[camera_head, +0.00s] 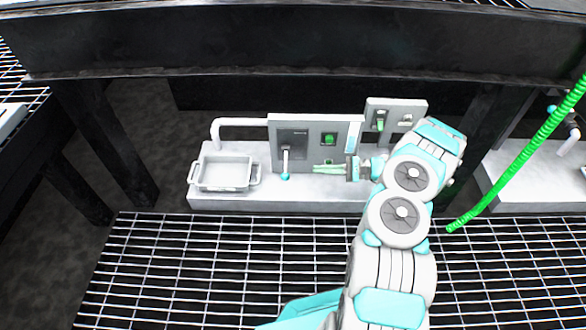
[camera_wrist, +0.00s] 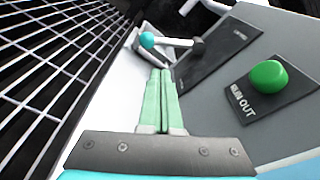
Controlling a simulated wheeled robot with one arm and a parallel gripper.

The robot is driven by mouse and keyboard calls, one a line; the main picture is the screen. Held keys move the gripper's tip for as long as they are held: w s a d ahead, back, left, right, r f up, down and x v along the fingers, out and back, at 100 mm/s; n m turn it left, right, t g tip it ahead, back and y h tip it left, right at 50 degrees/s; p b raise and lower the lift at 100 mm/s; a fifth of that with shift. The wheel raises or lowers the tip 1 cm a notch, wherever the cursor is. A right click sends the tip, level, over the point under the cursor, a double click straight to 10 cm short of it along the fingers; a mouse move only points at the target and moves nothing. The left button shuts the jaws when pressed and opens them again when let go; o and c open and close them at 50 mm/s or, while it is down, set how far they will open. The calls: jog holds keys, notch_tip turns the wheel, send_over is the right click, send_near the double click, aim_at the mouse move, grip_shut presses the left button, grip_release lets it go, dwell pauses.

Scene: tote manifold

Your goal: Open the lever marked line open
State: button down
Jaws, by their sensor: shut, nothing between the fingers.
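The lever (camera_head: 286,160) has a pale shaft and a teal ball knob. It hangs downward in front of a dark plate (camera_head: 293,138) on the grey panel. In the wrist view the lever (camera_wrist: 172,42) runs from a dark pivot to its teal knob. The small lettering on its plate is too small to read. My gripper (camera_head: 314,169) has green fingers held together with nothing between them. It points left, with its tips to the right of the knob. In the wrist view the fingertips (camera_wrist: 160,72) lie just short of the lever, apparently apart from it.
A grey tray (camera_head: 223,172) stands left. A second panel (camera_head: 397,113) is at the right. A green hose (camera_head: 520,160) hangs farther right.

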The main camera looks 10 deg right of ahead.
jog(key=b+x, duration=0.1)
jog(key=x, duration=0.9)
jog(key=shift+s+a+r+m+p, duration=0.15)
jog(key=shift+s+r+m+p, duration=0.3)
jog(key=shift+m, duration=0.25)
dwell(0.3)
notch_tip(320, 180, up, 7)
jog(key=s+m+g+p, duration=0.1)
jog(key=m+g+p, duration=0.1)
jog(key=m+p, duration=0.4)
jog(key=m, duration=0.4)
jog(key=shift+a+y+p, duration=0.2)
jog(key=shift+y+p, duration=0.1)
jog(key=shift+r, duration=0.1)
jog(key=shift+s+d, duration=0.1)
dwell(0.4)
jog(key=v, duration=0.7)
jog(key=shift+d, duration=0.4)
